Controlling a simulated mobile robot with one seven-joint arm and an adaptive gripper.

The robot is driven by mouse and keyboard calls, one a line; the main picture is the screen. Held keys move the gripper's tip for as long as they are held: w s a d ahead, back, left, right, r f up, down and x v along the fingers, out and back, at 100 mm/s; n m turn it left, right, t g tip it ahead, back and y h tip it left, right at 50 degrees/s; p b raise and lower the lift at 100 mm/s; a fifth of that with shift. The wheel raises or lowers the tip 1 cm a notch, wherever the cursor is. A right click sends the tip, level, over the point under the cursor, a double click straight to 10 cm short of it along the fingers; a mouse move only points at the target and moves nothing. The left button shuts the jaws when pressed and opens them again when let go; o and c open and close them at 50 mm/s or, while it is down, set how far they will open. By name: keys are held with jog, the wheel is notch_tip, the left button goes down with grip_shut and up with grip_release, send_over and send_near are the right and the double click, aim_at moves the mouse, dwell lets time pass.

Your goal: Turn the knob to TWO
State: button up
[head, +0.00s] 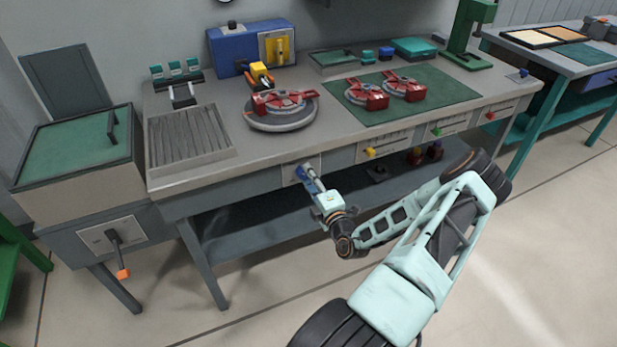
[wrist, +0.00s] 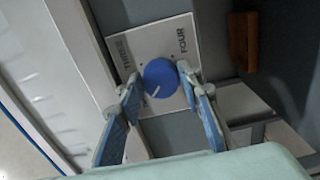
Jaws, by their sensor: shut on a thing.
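The blue knob (wrist: 160,78) sits on a pale label plate (wrist: 160,45) in the wrist view. Its white pointer line runs toward the lower left of the picture. The words THREE, at the plate's left, and FOUR, at its right, can be read; no TWO label is visible. My gripper (wrist: 160,84) has one finger on each side of the knob and is shut on it. In the head view, the plate (head: 314,162) is on the workbench's front face, with my gripper (head: 311,180) at it, and the knob is largely covered.
The grey workbench (head: 215,172) has a lower shelf (head: 250,232) behind my arm. Further right on its front are a yellow knob (head: 371,152), a green one (head: 437,131) and a red one (head: 490,115). A lever with an orange end (head: 123,273) hangs at the left.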

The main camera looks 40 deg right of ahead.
jog(key=o, duration=1.2)
jog(key=shift+c, duration=0.2)
jog(key=v, duration=1.2)
